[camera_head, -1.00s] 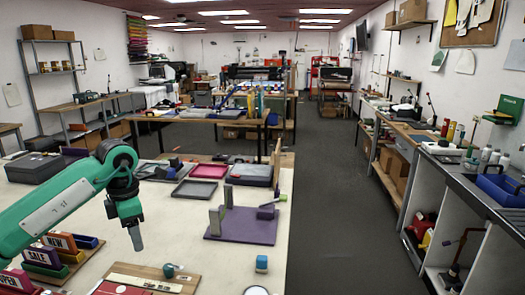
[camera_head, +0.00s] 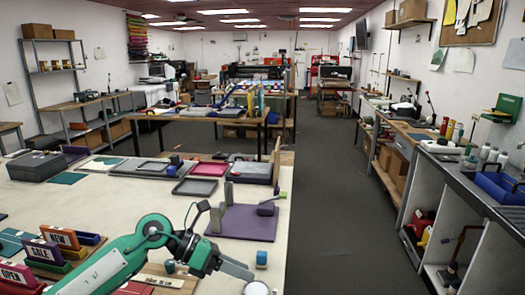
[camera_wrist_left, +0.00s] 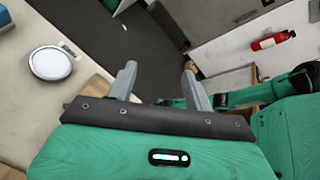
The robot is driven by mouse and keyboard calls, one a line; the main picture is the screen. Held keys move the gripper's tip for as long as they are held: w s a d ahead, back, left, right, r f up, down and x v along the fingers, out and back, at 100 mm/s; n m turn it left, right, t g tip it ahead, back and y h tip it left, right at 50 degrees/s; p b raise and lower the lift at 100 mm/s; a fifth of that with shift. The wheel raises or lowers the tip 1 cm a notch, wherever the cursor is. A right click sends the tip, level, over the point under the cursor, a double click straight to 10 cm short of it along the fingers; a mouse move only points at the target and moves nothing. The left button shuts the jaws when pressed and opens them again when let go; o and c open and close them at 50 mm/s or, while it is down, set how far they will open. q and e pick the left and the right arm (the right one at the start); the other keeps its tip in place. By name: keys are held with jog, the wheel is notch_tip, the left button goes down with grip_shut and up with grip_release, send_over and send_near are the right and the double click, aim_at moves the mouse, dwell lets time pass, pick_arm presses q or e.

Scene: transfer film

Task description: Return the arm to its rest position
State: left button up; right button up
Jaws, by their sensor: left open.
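My left arm, green and black, comes in from the lower left in the head view. My left gripper (camera_head: 238,269) is low at the front of the white table (camera_head: 120,210), its grey fingers pointing right. In the left wrist view the two grey fingers (camera_wrist_left: 159,82) stand apart with nothing between them. Beyond them are the dark floor and the table's edge. My right gripper is not in view.
A round white disc (camera_wrist_left: 51,63) lies on the table beside the gripper. A blue block (camera_head: 261,258) and a purple base with grey posts (camera_head: 243,222) stand nearby. Signs (camera_head: 60,238) stand at left. The aisle floor (camera_head: 335,200) is clear.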

pick_arm(q)
jog(key=s+d+r+n+t+h, duration=0.3)
jog(key=d+r+n+h, duration=0.2)
jog(key=h, duration=0.2)
jog(key=w+a+f+n+t+y, duration=0.1)
jog(key=a+f+n+t+y, duration=0.65)
jog(key=n, duration=0.85)
jog(key=a+f+n+t+y, duration=0.5)
jog(key=a+n+t+y, duration=0.4)
jog(key=n, duration=0.8)
jog(key=s+a+f+n+g+y, duration=0.45)
jog(key=s+f+g, duration=0.35)
jog(key=f, duration=0.4)
jog(key=s+a+f+n+g+h, duration=0.15)
jog(key=s+f+g, duration=0.25)
jog(key=s, duration=0.5)
jog(key=s+f+n+g, duration=0.2)
jog(key=s+f+g, duration=0.2)
jog(key=s, duration=0.6)
notch_tip(320, 180, down, 34)
jog(key=b, duration=0.2)
jog(key=s+a+f+g+b, duration=0.1)
jog(key=s+f, duration=0.8)
jog(key=f, duration=0.1)
jog(key=s+a+f+m+g+b, duration=0.1)
jog(key=s+a+f, duration=0.1)
jog(key=s+f, duration=0.8)
jog(key=shift+a+f, duration=0.3)
jog(key=shift+f, duration=0.05)
